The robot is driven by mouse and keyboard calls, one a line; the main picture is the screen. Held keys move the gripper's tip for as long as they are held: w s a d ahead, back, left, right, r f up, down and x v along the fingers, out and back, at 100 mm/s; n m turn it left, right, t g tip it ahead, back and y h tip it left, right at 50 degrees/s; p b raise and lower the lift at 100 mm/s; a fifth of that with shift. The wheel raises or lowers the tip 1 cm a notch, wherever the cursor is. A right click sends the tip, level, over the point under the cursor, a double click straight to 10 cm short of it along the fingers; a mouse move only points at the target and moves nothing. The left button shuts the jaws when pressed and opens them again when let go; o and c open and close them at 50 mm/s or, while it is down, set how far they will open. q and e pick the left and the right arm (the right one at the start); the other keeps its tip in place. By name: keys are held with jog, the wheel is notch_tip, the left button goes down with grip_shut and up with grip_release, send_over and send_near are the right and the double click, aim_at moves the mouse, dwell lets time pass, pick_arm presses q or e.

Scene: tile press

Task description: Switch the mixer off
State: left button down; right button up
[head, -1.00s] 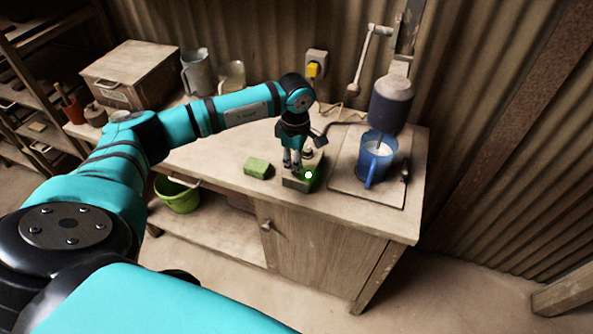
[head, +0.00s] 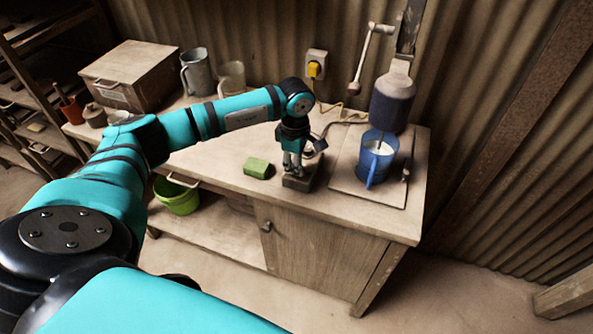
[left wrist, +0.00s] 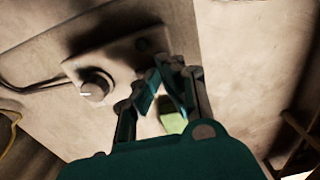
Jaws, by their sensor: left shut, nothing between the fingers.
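The mixer (head: 392,102) hangs at the right, its rod reaching down into a blue jug (head: 368,170) with pale contents. A small control box (head: 300,184) stands on the bench, with a cable at its back. In the left wrist view the box (left wrist: 118,58) carries a dark knob (left wrist: 95,86) with a white mark and a dark, unlit round spot (left wrist: 143,45). My left gripper (head: 293,174) is shut and empty, pointing down at the box; its fingertips (left wrist: 170,62) show beside the box's edge. Contact cannot be told. My right gripper is out of view.
A yellow plug (head: 314,69) sits in the wall socket. Jugs and a wooden chest (head: 128,75) stand at the back left. A green bucket (head: 177,197) is below.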

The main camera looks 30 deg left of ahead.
pick_arm(q)
jog(key=shift+r+p, duration=1.95)
jog(key=shift+r, duration=1.55)
jog(key=shift+d+f, duration=0.1)
